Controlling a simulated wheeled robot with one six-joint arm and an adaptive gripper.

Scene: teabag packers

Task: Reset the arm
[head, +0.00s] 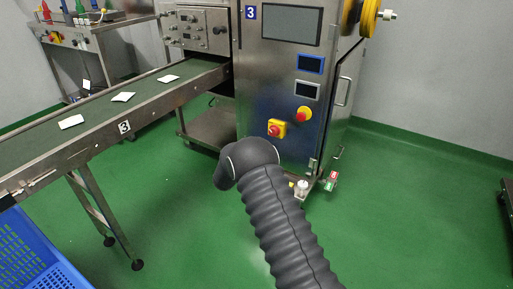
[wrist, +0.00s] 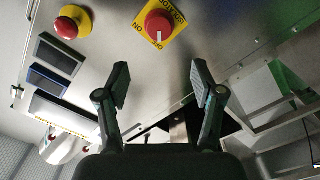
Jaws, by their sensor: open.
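My arm reaches up from the bottom of the head view in a ribbed dark sleeve, with its rounded end in front of the lower part of the steel machine (head: 275,85). My gripper is hidden there. In the wrist view my gripper (wrist: 161,82) is open, with its two dark fingers apart and nothing between them. A red rotary switch on a yellow plate (wrist: 159,24) shows beyond the fingertips, apart from them. It also shows on the machine front in the head view (head: 277,128). A red push button on a yellow base (wrist: 73,22) is left of it.
A green conveyor belt (head: 98,106) with several white packets runs into the machine from the left. A blue crate (head: 28,255) stands at the lower left. Small bottles stand on a bench at the upper left. Green floor (head: 410,200) is clear at the right.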

